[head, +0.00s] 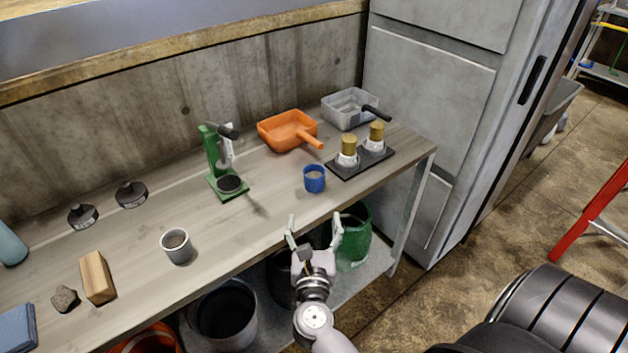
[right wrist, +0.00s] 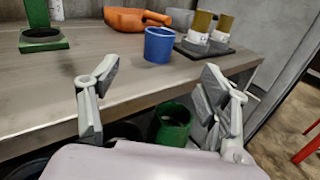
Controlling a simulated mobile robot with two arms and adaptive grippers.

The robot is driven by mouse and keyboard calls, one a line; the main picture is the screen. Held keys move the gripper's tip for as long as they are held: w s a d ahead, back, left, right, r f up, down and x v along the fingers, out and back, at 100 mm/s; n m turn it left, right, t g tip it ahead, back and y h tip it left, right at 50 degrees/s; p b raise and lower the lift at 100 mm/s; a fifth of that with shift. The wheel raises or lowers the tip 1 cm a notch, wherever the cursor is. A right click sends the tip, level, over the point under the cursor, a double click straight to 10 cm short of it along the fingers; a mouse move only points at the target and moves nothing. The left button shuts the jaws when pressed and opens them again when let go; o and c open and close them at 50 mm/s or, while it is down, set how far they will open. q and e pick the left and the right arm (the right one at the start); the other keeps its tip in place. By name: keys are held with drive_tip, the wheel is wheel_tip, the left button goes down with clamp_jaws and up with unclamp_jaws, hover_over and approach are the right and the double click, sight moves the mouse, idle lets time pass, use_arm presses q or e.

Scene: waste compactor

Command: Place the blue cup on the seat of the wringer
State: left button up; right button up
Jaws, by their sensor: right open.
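The blue cup (head: 314,179) stands upright on the wooden bench near its front edge; it also shows in the right wrist view (right wrist: 159,45), ahead of the fingers. The green wringer (head: 213,152) stands to its left, with a dark round seat (head: 229,184) low on its green base and a black handle at the top. The wringer's lower part shows in the right wrist view (right wrist: 42,36). My right gripper (head: 315,224) is open and empty, in front of the bench edge, short of the cup and apart from it. My left gripper is not in view.
An orange pan (head: 289,131), a grey pan (head: 347,108) and a black tray (head: 347,171) with two gold-topped pieces are behind and right of the cup. A grey cup (head: 176,245) and wooden block (head: 98,278) lie left. Bins, including a green one (head: 355,240), stand below.

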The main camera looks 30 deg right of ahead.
sight(314, 180)
drive_tip(key=p+x, duration=0.2)
drive_tip(key=x, duration=0.9)
drive_tip(key=shift+w+d+r, duration=0.1)
drive_tip(key=shift+w+d, duration=0.05)
drive_tip(key=shift+w, duration=0.05)
drive_tip(key=p+x, duration=0.1)
drive_tip(key=x, duration=0.3)
drive_tip(key=shift+d+r, duration=0.1)
drive_tip(key=shift+w+d, duration=0.3)
drive_tip(key=shift+w, duration=0.2)
drive_tip(key=shift+c, duration=0.5)
drive_tip(key=c, duration=1.3)
